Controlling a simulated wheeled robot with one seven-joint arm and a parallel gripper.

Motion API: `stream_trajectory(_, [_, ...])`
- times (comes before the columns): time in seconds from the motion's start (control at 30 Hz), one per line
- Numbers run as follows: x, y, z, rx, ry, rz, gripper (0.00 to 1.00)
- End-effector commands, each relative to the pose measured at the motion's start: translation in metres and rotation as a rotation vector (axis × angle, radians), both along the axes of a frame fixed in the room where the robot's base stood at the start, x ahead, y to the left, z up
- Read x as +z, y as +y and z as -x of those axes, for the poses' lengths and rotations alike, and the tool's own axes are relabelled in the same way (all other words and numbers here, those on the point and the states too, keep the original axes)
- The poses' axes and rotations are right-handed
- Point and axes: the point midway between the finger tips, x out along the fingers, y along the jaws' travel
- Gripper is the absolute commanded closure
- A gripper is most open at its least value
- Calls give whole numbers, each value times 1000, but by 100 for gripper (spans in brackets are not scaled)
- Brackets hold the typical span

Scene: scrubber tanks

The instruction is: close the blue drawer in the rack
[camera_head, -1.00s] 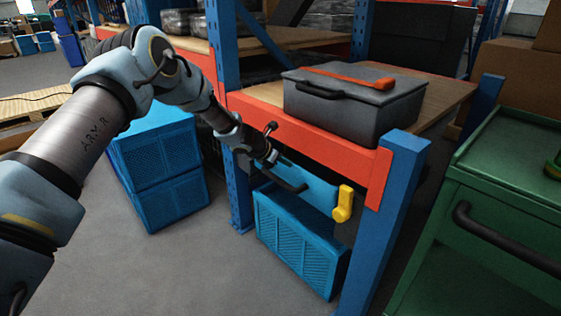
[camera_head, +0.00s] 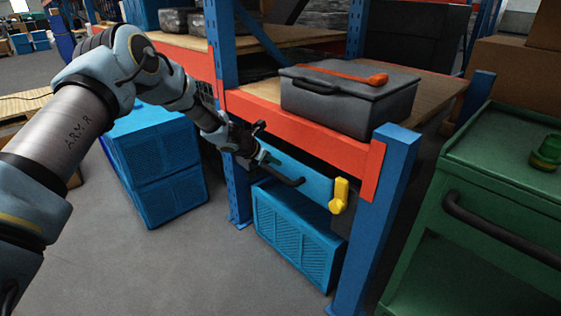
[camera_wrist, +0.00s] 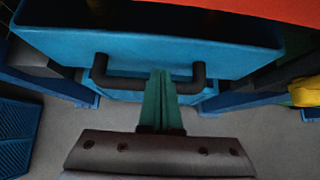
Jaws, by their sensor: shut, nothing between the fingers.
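The blue drawer (camera_head: 314,184) hangs under the orange-red beam of the rack, with a black bar handle (camera_head: 289,181) on its front. In the wrist view the drawer front (camera_wrist: 200,50) spans the upper part, with a dark gap between its top edge and the beam. The black handle (camera_wrist: 101,75) arches across the middle there. My gripper (camera_wrist: 160,74) has its green fingers together and empty, their tips overlapping the handle between its ends. Whether they touch the handle or the front, I cannot tell. In the head view my gripper (camera_head: 270,160) is at the drawer's left part.
A blue crate (camera_head: 290,232) stands on the floor below the drawer. More blue crates (camera_head: 155,170) are stacked to the left. A yellow piece (camera_head: 339,195) hangs by the rack's right blue post (camera_head: 380,220). A green cart (camera_head: 500,190) stands at the right. A grey case (camera_head: 345,103) rests above.

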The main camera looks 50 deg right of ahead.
Motion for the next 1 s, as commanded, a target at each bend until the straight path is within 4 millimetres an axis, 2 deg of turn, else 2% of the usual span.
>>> stream_trajectory(0.1, [20,19,-2,2,0,4,100])
stream_trajectory(0.4, [55,60,-4,1,-1,1,100])
stream_trajectory(0.6, [65,71,-5,1,-1,0,100])
stream_trajectory(0.87, [67,74,-6,-5,-8,-3,100])
stream_trajectory(0.97, [73,93,-14,-51,-74,-21,100])
stream_trajectory(1.0, [77,108,-20,-86,-123,-40,100])
